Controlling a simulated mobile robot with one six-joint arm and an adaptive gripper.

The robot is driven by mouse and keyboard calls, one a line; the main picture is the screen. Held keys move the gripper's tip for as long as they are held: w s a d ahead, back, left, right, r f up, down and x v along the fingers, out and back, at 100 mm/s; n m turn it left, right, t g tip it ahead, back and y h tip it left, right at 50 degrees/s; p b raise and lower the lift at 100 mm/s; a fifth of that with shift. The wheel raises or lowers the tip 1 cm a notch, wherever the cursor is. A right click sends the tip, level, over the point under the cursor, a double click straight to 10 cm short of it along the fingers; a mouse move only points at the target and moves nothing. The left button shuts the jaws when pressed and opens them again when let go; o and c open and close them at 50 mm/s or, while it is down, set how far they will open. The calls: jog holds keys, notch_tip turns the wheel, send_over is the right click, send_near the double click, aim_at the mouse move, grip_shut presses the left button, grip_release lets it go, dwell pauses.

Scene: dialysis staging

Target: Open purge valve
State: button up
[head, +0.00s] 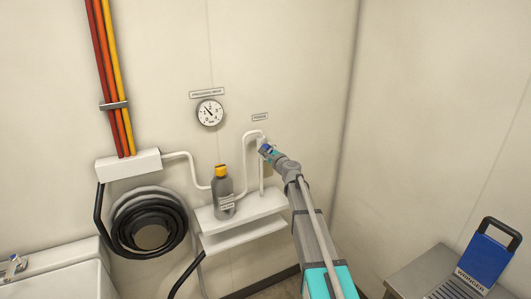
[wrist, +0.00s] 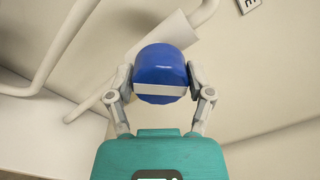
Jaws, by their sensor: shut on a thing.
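The purge valve's round blue knob (wrist: 161,70) fills the space between my fingers in the wrist view. A pale stripe crosses its lower part. My gripper (wrist: 160,88) has one finger on each side of the knob and is shut on it. In the head view, my gripper (head: 266,150) is at the white pipe below the small PURGE label (head: 260,117), with a bit of the blue knob (head: 266,148) showing. My wrist hides most of the valve body there.
A pressure gauge (head: 210,112) is on the wall to the left. A grey bottle with a yellow cap (head: 222,190) stands on a white shelf (head: 250,208). A black hose coil (head: 150,226) hangs further left. A blue wringer (head: 484,262) is at lower right.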

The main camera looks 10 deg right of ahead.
jog(key=n, duration=0.4)
jog(key=shift+s+a+n, duration=0.1)
jog(key=shift+a+n, duration=0.05)
jog(key=shift+n, duration=0.25)
jog(key=n, duration=0.4)
jog(key=shift+f+n, duration=0.1)
jog(key=shift+n, duration=0.2)
jog(key=o, duration=1.1)
jog(key=v, duration=1.2)
